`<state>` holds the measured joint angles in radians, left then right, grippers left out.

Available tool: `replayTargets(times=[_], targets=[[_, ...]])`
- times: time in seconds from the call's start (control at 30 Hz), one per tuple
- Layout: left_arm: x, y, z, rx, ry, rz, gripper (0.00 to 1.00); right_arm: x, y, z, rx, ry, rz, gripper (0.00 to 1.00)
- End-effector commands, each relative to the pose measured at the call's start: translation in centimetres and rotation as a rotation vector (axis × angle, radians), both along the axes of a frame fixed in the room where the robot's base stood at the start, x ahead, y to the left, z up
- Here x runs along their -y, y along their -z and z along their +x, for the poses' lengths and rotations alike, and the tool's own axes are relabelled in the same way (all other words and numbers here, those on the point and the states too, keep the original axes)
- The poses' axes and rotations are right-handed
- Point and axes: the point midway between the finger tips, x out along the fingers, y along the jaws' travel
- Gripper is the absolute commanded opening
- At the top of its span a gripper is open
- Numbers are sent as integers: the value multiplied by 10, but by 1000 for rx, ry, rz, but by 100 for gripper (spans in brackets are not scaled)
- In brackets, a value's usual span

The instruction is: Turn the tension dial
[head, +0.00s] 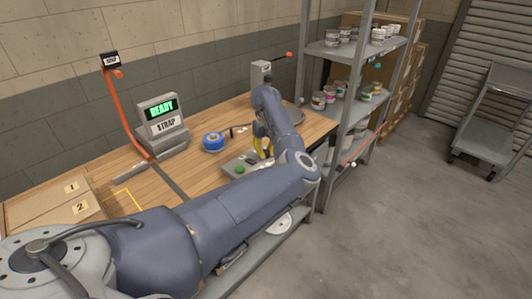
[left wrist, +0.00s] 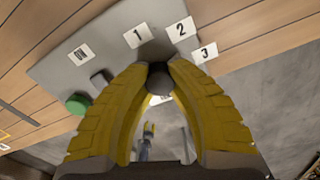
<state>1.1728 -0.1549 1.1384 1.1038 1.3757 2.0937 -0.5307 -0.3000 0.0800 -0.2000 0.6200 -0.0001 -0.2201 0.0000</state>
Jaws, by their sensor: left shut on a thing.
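The dial is a dark round knob (left wrist: 159,77) on a grey control panel (left wrist: 110,52). Labels 1 (left wrist: 138,36), 2 (left wrist: 181,30) and 3 (left wrist: 204,53) are arranged around it. My left gripper (left wrist: 160,70) is shut on the knob, its yellow fingers on either side. I cannot tell which number the dial points to. In the head view my left gripper (head: 263,148) is over the panel (head: 232,165), and the knob is hidden. A small yellow-tipped gripper, apparently my right one (left wrist: 148,130), shows far off between the fingers; its opening is unclear.
A green button (left wrist: 77,103) and a small dark part (left wrist: 98,77) are on the panel. A blue tape roll (head: 213,141), a READY display (head: 161,118) and cartons (head: 55,203) are on the wooden bench (head: 200,172). A metal shelf (head: 335,50) with tins stands right.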

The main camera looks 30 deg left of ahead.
Motion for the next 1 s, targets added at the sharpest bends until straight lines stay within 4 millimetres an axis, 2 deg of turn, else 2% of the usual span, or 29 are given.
replayTargets(times=[0.2,0.5,1.0], targets=[[0,0,0,1,179,-1,0,0,0,0,0,0,0,44],[0,0,0,0,354,0,0,0,0,0,0,0,0,44],[0,0,0,0,444,0,0,0,0,0,0,0,0,44]])
